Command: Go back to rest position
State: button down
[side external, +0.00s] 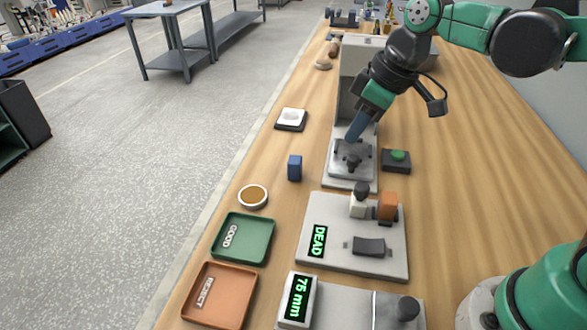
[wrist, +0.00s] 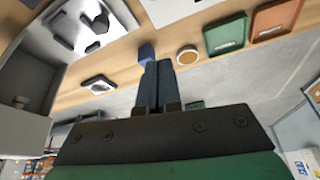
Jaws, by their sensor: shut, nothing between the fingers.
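My gripper (side external: 351,137) is in front of the grey machine column, with its blue fingers pointing down and slightly left above the machine's base plate (side external: 338,177). In the wrist view the two blue fingers (wrist: 158,66) lie side by side, shut, with nothing between them. A black fixture (side external: 352,160) on the base plate is just below the fingertips in the side view; I cannot tell the exact gap.
A blue block (side external: 294,168), round dish (side external: 253,196), green GOOD tray (side external: 270,240) and orange REJECT tray (side external: 252,300) lie along the bench's left edge. Open bench lies right.

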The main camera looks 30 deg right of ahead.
jog(key=shift+r, duration=0.2)
jog(key=s+d+f+m+t+h, duration=0.2)
jog(key=s+d+m+t, duration=0.1)
jog(key=m, duration=0.3)
jog(key=shift+s+d+t, duration=0.4)
jog(key=shift+s+d, duration=0.1)
jog(key=shift+s, duration=0.2)
